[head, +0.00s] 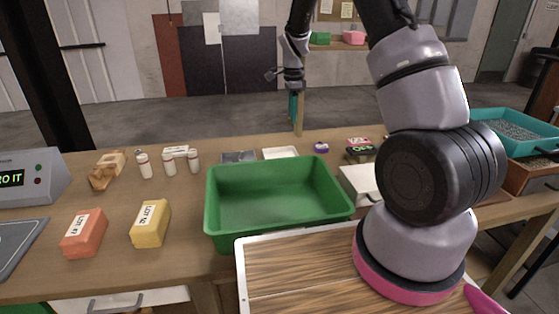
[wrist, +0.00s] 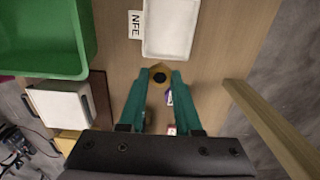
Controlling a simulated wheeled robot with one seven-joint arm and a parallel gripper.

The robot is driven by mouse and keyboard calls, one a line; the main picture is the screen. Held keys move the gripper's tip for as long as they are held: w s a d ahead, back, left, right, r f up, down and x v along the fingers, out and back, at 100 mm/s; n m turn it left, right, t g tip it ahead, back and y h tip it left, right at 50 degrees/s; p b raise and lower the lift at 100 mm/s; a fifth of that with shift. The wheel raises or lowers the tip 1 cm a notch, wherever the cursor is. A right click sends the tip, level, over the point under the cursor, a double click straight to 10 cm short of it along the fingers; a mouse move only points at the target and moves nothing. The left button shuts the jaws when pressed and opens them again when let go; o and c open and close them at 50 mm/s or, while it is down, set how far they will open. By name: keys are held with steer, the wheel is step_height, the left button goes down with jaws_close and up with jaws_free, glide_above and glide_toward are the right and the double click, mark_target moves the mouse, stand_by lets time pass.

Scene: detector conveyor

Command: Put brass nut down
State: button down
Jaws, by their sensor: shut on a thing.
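The brass nut (wrist: 159,75) shows in the wrist view as a small yellow-brown ring with a dark centre, between the tips of my gripper's teal fingers. My gripper (wrist: 158,78) is shut on it. In the head view my gripper (head: 293,118) hangs fingers down above the far side of the workbench; I cannot make out the nut there. The same white tray (head: 281,152) seems to lie behind the green bin in the head view.
The green bin (head: 225,240) stands at the front middle of the workbench. A wooden post (head: 299,95) rises near my gripper. A purple item (head: 321,147) and a dark tray (head: 238,157) flank the white tray. Several white bottles (head: 169,164) stand left.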

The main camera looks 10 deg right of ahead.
mark_target(281, 151)
steer(key=a+f+m, duration=0.1)
steer(key=f+m, duration=0.3)
steer(key=f, duration=0.1)
steer(key=w+a+f+m, duration=0.1)
steer(key=f+m, duration=0.3)
steer(key=f, duration=0.1)
steer(key=a+f+m, duration=0.1)
steer(key=f+m, duration=0.3)
steer(key=f, duration=0.1)
steer(key=shift+w+a+f, duration=0.2)
steer(key=shift+w+a, duration=0.05)
steer(key=shift+a, duration=0.15)
steer(key=shift+f, duration=0.15)
steer(key=c, duration=0.6)
jaws_free()
